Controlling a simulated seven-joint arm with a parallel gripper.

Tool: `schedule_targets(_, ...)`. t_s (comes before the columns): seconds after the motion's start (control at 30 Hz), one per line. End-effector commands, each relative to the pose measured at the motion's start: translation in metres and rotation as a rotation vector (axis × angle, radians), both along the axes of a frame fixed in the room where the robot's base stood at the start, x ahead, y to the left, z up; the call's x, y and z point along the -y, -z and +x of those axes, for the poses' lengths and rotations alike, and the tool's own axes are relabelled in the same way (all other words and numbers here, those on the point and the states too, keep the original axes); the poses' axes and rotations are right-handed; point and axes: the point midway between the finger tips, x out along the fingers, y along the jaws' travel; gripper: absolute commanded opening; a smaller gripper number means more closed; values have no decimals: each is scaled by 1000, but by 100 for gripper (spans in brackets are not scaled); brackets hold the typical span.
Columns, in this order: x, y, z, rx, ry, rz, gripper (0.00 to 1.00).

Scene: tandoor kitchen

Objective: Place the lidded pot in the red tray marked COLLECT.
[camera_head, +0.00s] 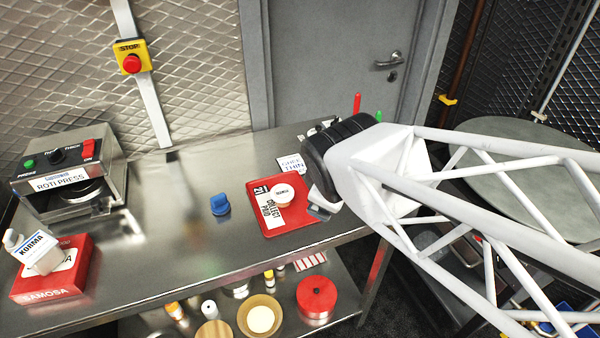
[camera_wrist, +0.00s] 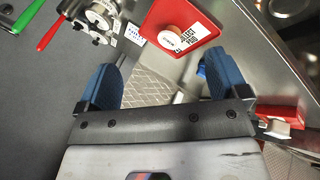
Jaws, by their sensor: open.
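A white round lidded pot (camera_head: 283,192) with a small dark label stands in the red tray (camera_head: 292,222), whose white label reads COLLECT PAID. The pot (camera_wrist: 168,38) and the tray (camera_wrist: 162,14) also show in the wrist view, beyond my fingers. My gripper (camera_head: 320,207) is just right of the tray in the head view, partly hidden by my wrist. In the wrist view my gripper (camera_wrist: 162,82) has its two blue-padded fingers wide apart with nothing between them. It is apart from the pot.
A blue knob-like object (camera_head: 220,205) stands left of the tray. A roti press (camera_head: 70,180) and a red samosa box (camera_head: 55,275) with a white korma carton (camera_head: 38,252) are at the left. A metal device (camera_wrist: 95,20) is beside the tray.

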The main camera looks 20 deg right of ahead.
Motion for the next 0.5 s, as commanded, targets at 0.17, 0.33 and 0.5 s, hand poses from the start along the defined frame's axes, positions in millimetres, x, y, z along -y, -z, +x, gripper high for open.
schedule_targets(0.17,-17,-15,-16,-76,288,205,92)
schedule_targets(0.33,-32,-27,-29,-148,514,346,92)
schedule_targets(0.5,-41,-33,-37,-192,637,412,92)
